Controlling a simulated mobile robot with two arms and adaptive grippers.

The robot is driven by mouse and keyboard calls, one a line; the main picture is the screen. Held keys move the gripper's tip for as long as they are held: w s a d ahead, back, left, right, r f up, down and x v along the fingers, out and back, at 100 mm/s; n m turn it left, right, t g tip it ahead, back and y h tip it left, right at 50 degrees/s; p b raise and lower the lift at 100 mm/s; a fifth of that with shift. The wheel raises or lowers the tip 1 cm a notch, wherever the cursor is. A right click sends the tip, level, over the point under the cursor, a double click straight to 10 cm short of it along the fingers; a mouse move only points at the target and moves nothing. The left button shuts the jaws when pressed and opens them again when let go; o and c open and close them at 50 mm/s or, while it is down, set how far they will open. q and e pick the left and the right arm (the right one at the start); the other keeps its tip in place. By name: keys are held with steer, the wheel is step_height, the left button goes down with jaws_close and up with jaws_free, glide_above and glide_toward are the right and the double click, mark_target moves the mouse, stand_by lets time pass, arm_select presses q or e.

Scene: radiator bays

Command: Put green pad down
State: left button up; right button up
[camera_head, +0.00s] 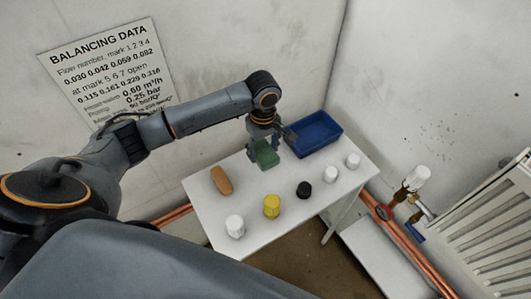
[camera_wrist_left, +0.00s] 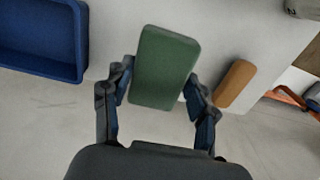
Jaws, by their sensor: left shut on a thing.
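The green pad (camera_head: 267,156) is a block with rounded corners, at the back of the white table (camera_head: 205,201) in the head view. My left gripper (camera_head: 268,141) comes down on it from above and is shut on it. In the left wrist view, the green pad (camera_wrist_left: 163,68) sits between the two fingers of my left gripper (camera_wrist_left: 160,85), one on each side. I cannot tell whether its underside touches the table top. My right gripper is not in view.
A blue tray (camera_head: 316,131) stands just right of the pad. An orange-brown block (camera_head: 222,180) lies to its left. White, yellow (camera_head: 271,206) and black (camera_head: 304,189) knobs stand along the front. A wall is behind; a radiator (camera_head: 490,235) and pipes are at right.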

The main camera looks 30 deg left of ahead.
mark_target(265, 155)
arm_select(q)
steer(key=shift+w+a+f, duration=0.2)
steer(key=shift+w+f, duration=0.65)
steer(key=shift+f, duration=1.8)
steer(key=o, duration=1)
steer(key=shift+f, duration=0.1)
step_height(265, 155, up, 12)
steer(key=shift+r, duration=0.15)
